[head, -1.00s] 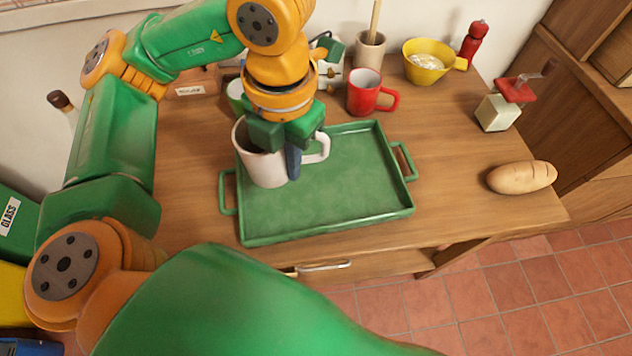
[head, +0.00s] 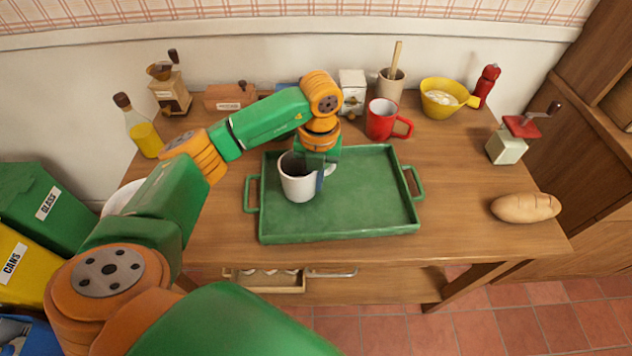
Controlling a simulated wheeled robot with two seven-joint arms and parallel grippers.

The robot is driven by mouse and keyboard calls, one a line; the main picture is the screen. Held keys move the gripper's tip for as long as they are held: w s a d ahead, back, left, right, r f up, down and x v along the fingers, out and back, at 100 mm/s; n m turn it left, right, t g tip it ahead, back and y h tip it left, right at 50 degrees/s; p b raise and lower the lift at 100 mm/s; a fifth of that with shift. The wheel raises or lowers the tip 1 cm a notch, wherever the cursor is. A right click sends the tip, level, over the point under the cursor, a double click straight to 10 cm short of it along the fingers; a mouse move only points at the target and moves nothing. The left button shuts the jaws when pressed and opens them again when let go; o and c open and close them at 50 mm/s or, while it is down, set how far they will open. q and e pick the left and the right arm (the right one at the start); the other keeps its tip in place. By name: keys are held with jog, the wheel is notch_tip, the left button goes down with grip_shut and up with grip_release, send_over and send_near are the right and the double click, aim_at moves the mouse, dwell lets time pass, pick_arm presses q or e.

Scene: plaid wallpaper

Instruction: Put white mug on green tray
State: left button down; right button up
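The white mug (head: 294,187) is upright over the left part of the green tray (head: 352,205), inside its rim. I cannot tell for certain whether its base touches the tray. My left gripper (head: 320,176) points down at the mug's right side by the handle. One dark finger shows against the outside of the mug's wall; the other finger is hidden. The gripper appears shut on the mug's wall. My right gripper is not in view.
A red mug (head: 382,121) and a yellow bowl (head: 441,101) stand behind the tray. A bread loaf (head: 525,208) and a red-topped grinder (head: 508,142) are at the right. An oil bottle (head: 143,132) stands at the back left. The tray's right part is bare.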

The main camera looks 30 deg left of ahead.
pick_arm(q)
jog(key=shift+f, duration=0.85)
jog(key=c, duration=1)
grip_release()
jog(key=shift+c, duration=0.2)
jog(key=shift+r, duration=0.3)
notch_tip(320, 180, up, 7)
jog(key=shift+w+d+f, duration=0.1)
jog(key=shift+d, duration=0.05)
notch_tip(320, 180, up, 5)
jog(key=shift+p, duration=0.45)
